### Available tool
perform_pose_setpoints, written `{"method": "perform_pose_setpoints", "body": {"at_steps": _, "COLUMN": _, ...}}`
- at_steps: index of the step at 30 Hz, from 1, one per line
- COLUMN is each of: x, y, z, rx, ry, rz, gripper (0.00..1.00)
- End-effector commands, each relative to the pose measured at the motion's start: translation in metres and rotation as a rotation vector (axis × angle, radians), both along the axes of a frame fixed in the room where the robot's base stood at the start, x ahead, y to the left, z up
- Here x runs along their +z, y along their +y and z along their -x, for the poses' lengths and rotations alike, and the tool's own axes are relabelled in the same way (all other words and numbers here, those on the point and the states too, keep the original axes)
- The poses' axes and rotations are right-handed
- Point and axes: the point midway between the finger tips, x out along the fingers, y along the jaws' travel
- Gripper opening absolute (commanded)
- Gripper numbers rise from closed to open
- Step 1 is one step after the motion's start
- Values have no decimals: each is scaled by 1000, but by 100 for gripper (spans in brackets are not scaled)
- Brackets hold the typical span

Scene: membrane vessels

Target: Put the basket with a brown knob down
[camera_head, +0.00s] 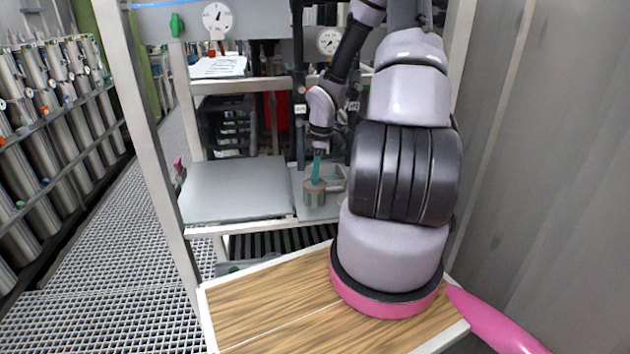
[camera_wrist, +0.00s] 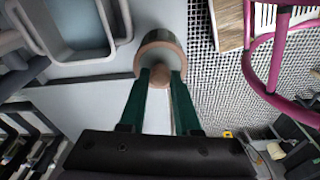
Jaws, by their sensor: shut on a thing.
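The basket with a brown knob is a small grey-brown cylinder (camera_head: 315,195) at the shelf in the head view. In the wrist view its round body (camera_wrist: 160,43) lies ahead of my fingers, with its brown knob (camera_wrist: 159,76) between them. My gripper (camera_head: 317,160) has green fingers, which also show in the wrist view (camera_wrist: 160,88). It is shut on the knob from above. The basket looks upright, over or on the front part of the grey shelf (camera_head: 235,190). I cannot tell whether its base touches the shelf.
A pale open tray (camera_head: 336,172) stands close behind and to the right of the basket; it also shows in the wrist view (camera_wrist: 78,55). The shelf's left part is bare. Paper sheets (camera_head: 218,67) lie on the upper shelf. A frame post (camera_head: 150,130) stands at left.

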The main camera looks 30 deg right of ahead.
Motion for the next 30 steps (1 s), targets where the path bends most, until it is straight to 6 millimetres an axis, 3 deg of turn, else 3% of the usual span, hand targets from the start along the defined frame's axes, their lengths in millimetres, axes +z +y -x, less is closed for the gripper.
{"method": "perform_pose_setpoints", "body": {"at_steps": 4, "x": -22, "y": 1, "z": 0, "rx": 2, "ry": 2, "rz": -1, "gripper": 0}}
{"method": "perform_pose_setpoints", "body": {"at_steps": 15, "x": -26, "y": 0, "z": 0, "rx": 0, "ry": 0, "rz": 0, "gripper": 0}}
{"method": "perform_pose_setpoints", "body": {"at_steps": 16, "x": -26, "y": 0, "z": 0, "rx": 0, "ry": 0, "rz": 0, "gripper": 43}}
{"method": "perform_pose_setpoints", "body": {"at_steps": 18, "x": -26, "y": 0, "z": 0, "rx": 0, "ry": 0, "rz": 0, "gripper": 61}}
{"method": "perform_pose_setpoints", "body": {"at_steps": 30, "x": -18, "y": -1, "z": 0, "rx": -1, "ry": -3, "rz": 1, "gripper": 61}}
